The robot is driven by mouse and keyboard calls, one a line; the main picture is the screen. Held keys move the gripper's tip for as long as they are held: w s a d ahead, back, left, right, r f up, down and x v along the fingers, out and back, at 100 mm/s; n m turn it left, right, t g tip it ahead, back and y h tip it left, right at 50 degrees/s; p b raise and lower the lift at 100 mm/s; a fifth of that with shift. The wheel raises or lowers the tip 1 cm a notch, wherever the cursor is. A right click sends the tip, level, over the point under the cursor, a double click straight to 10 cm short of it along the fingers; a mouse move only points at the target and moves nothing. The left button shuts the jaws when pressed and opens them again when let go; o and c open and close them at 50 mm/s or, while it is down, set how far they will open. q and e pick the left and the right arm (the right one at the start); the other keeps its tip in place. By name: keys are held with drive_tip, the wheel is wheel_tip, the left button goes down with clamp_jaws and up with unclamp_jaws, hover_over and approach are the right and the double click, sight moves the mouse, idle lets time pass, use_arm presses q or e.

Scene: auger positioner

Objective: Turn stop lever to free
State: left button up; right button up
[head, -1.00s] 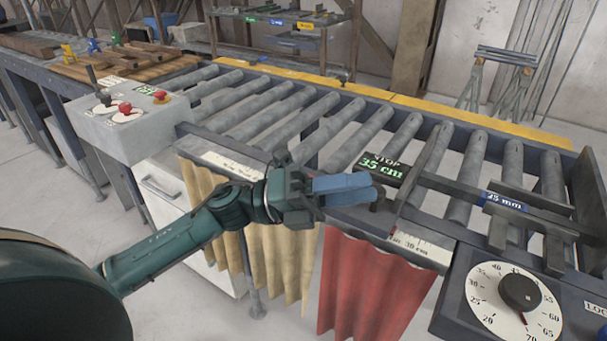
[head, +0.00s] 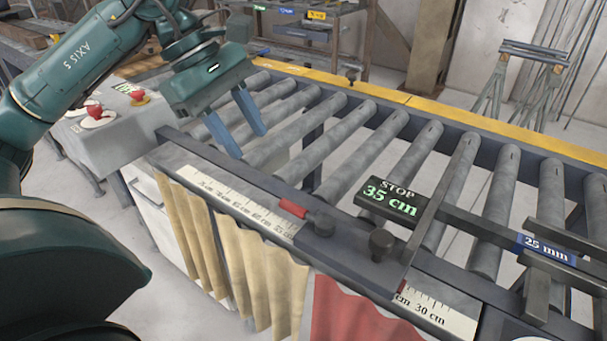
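The stop carriage (head: 352,252) sits on the front rail of the roller bed, with a dark round knob (head: 381,242) standing on it. A short lever with a red grip (head: 292,208) lies at its left end, pointing left along the rail from a dark pivot. The stop display (head: 392,200) reads "STOP 35 cm". My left gripper (head: 249,144) is above the rollers, up and left of the lever, clear of it. Its two blue fingers are apart with nothing between them. My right gripper is out of view.
A white scale strip (head: 235,207) runs along the front rail. A dark bar with a "25 mm" label (head: 546,247) crosses the rollers at right. The rollers between are bare.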

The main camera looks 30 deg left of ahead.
sight(289, 204)
use_arm(q)
drive_tip(key=x, duration=1.3)
drive_tip(key=shift+w, duration=0.1)
drive_tip(key=shift+c, duration=0.4)
clamp_jaws()
